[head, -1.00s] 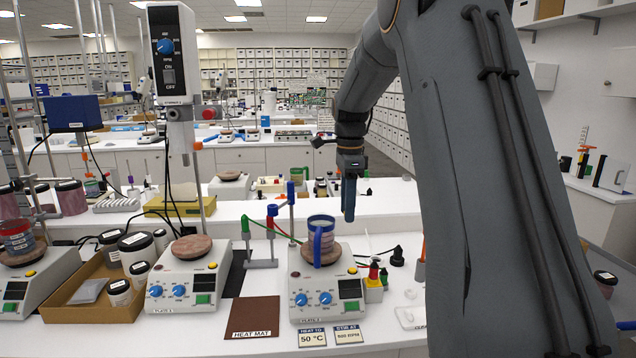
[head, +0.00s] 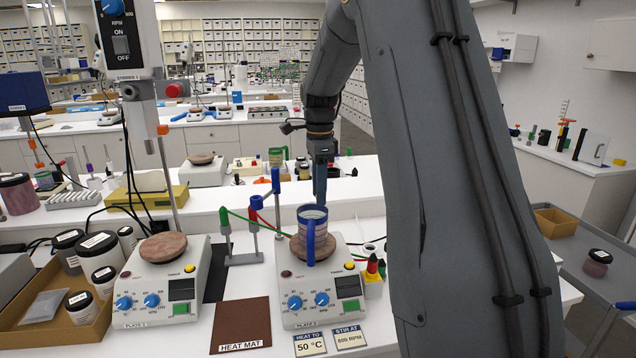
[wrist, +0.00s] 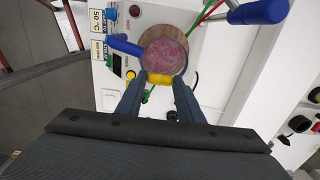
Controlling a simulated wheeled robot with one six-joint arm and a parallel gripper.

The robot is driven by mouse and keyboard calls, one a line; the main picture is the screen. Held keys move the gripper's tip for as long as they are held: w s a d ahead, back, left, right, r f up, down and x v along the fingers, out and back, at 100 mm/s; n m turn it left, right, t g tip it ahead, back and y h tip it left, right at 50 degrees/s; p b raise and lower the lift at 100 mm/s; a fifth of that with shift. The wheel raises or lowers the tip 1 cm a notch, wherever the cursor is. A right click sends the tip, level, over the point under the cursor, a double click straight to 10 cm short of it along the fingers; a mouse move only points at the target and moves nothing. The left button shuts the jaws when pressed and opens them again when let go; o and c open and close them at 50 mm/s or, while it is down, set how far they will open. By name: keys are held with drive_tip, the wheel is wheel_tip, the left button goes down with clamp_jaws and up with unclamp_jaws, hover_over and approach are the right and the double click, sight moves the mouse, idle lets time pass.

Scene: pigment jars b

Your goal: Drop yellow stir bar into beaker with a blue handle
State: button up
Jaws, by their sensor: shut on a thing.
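The beaker with a blue handle (head: 311,236) stands upright on the round top of a hot plate (head: 318,283) marked PLATE 2. In the wrist view the beaker (wrist: 166,50) shows from above with pinkish contents. My gripper (wrist: 160,80) is shut on the yellow stir bar (wrist: 160,79), which lies across between the fingertips. In the wrist picture the bar overlaps the near edge of the beaker's rim. My gripper (head: 320,198) points down just above the beaker in the head view, where the bar cannot be made out.
A clamp stand with a blue arm (head: 276,200) rises left of the beaker. A brown heat mat (head: 241,323) lies in front left, and another hot plate (head: 162,283) stands further left.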

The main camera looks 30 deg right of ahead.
drive_tip(key=shift+f+b, duration=0.7)
drive_tip(key=shift+f, duration=0.5)
drive_tip(key=o, duration=1.1)
drive_tip(key=shift+c, duration=0.2)
drive_tip(key=shift+r+b, duration=1.5)
drive_tip(key=shift+r, duration=2.45)
